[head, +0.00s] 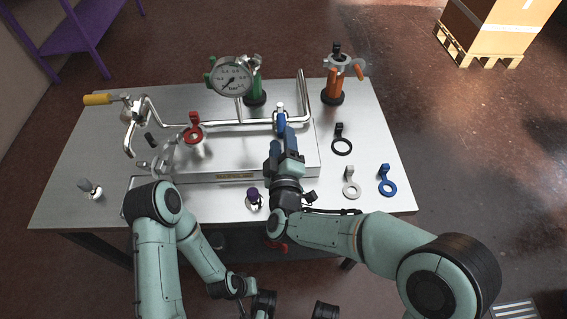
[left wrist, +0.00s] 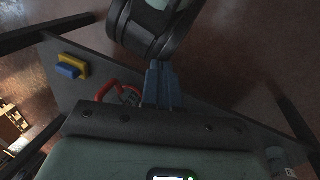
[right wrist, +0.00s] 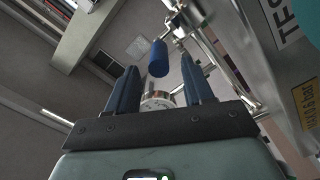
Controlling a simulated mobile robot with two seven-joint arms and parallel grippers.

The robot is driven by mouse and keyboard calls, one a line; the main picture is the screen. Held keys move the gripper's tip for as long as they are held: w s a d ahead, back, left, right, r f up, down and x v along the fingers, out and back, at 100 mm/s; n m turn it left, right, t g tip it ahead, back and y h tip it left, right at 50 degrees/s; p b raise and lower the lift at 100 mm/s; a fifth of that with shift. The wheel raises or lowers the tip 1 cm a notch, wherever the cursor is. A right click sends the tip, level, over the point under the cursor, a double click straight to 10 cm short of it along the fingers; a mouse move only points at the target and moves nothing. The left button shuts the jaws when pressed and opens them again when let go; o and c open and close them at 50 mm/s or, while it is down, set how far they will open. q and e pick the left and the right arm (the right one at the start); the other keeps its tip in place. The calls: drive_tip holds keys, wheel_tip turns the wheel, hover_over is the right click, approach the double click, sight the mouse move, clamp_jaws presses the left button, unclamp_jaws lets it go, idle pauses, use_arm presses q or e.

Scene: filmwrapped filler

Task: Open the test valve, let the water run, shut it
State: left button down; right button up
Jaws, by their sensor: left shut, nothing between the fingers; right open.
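A steel pipe rig stands on a raised plate (head: 230,177) on the metal table. A blue valve handle (head: 281,121) sits on the pipe, right of the middle. My right gripper (head: 283,142) is open just in front of it. In the right wrist view the blue handle (right wrist: 158,58) shows beyond and between the parted fingers (right wrist: 160,82); I cannot tell if they touch it. A round gauge (head: 232,77) faces me; its reading is too small to tell. A red valve handle (head: 193,131) is further left. My left gripper (left wrist: 162,84) is shut and empty, low by the table front.
A yellow handle (head: 97,99) sticks out left. A purple-topped piece (head: 254,196) stands in front. A green-bodied item (head: 254,85) and an orange-handled one (head: 333,85) stand at the back.

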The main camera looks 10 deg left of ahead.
use_arm(q)
drive_tip(key=shift+s+d+r+p, duration=0.3)
drive_tip(key=shift+s+r, duration=0.15)
drive_tip(key=shift+s, duration=0.15)
use_arm(e)
drive_tip(key=v, duration=0.8)
use_arm(q)
drive_tip(key=shift+g, duration=0.3)
use_arm(e)
drive_tip(key=shift+s+d+f, duration=0.1)
